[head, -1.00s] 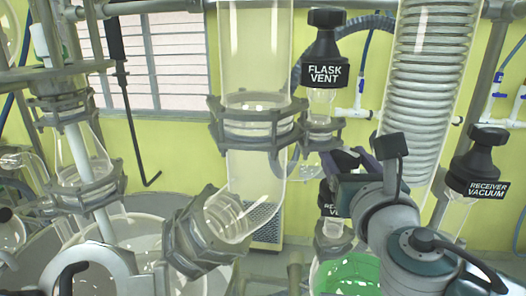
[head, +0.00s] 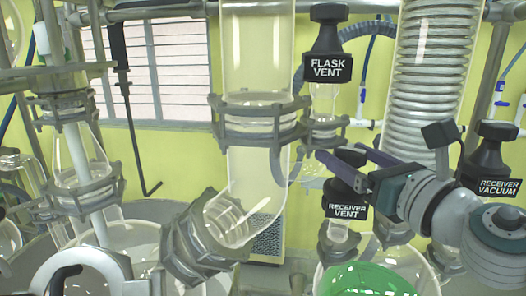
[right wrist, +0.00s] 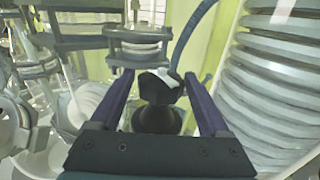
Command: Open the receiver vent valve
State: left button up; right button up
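The receiver vent valve (head: 346,207) is a black knob with a white "RECEIVER VENT" label, upright on a glass neck. It stands below the flask vent valve (head: 327,66) in the head view. My right gripper (head: 339,152) reaches in from the right at the knob's top, and its near finger hides part of it. In the right wrist view the purple fingers (right wrist: 160,82) are spread wide, with the black knob (right wrist: 158,118) between them and gaps on both sides. Whether a finger touches it I cannot tell. My left gripper is not in view.
The receiver vacuum valve (head: 490,165) stands at the right, close to my right arm. A ribbed glass condenser (head: 430,70) rises behind the arm. A clear glass column (head: 258,150) with metal clamps stands left of the gripper. A green-filled vessel (head: 365,280) is below.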

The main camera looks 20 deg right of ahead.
aim_at(361, 163)
jog(key=s, duration=0.7)
jog(key=shift+f, duration=0.1)
jog(key=shift+s, duration=0.5)
